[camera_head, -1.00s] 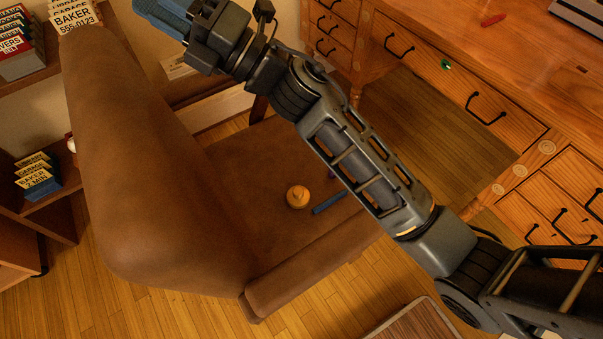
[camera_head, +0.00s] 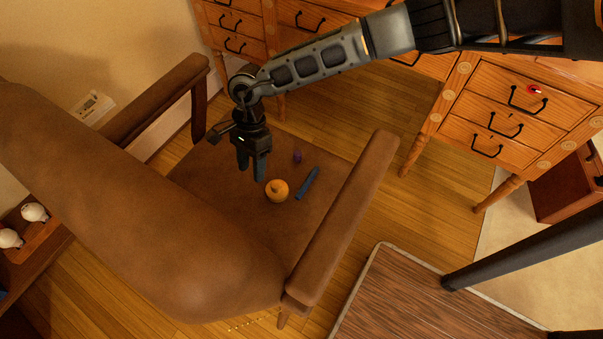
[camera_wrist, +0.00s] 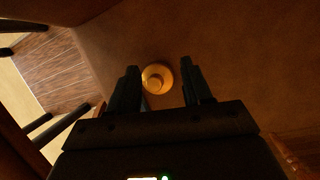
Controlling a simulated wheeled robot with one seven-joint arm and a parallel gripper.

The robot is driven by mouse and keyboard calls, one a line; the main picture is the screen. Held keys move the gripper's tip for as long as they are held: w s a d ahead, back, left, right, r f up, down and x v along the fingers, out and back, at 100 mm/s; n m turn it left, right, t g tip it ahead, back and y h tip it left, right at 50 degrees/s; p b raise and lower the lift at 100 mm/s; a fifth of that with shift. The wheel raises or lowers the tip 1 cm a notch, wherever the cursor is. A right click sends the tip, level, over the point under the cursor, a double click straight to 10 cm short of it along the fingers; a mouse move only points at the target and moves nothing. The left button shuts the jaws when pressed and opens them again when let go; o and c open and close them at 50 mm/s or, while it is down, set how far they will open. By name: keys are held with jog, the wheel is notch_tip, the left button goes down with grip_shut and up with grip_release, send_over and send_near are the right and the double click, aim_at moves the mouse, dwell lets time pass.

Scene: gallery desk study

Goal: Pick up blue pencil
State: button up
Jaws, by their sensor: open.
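The blue pencil (camera_head: 308,183) lies on the brown seat of the armchair, near the right armrest in the head view. My gripper (camera_head: 252,168) points down over the seat, to the left of the pencil and apart from it. Its two fingers are spread with nothing held. In the wrist view my gripper (camera_wrist: 159,74) shows open fingers with a round orange thing beyond the gap. I cannot clearly make out the pencil there; the left finger may hide it.
The round orange thing (camera_head: 277,190) sits between my gripper and the pencil. A small purple thing (camera_head: 297,156) lies just behind. The armchair's backrest (camera_head: 140,210) and right armrest (camera_head: 345,220) flank the seat. The wooden desk (camera_head: 510,100) stands behind.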

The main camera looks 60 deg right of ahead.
aim_at(307, 182)
jog(key=s+d+f+h, duration=0.1)
jog(key=s+d+f, duration=0.1)
jog(key=d, duration=0.1)
jog(key=s+d+f+n+g+h, duration=0.1)
jog(key=s+d+f, duration=0.1)
jog(key=s+d, duration=0.1)
jog(key=s+d+f+g+h, duration=0.1)
jog(key=s+d+f, duration=0.1)
jog(key=d, duration=0.2)
jog(key=shift+s+d+n+h, duration=0.1)
jog(key=shift+s+n+h, duration=0.25)
jog(key=shift+n+h, duration=0.05)
jog(key=shift+s+b+x, duration=0.2)
jog(key=shift+b+x, duration=0.15)
jog(key=shift+x, duration=2.5)
jog(key=shift+s+a, duration=0.1)
jog(key=shift+a, duration=0.1)
grip_shut()
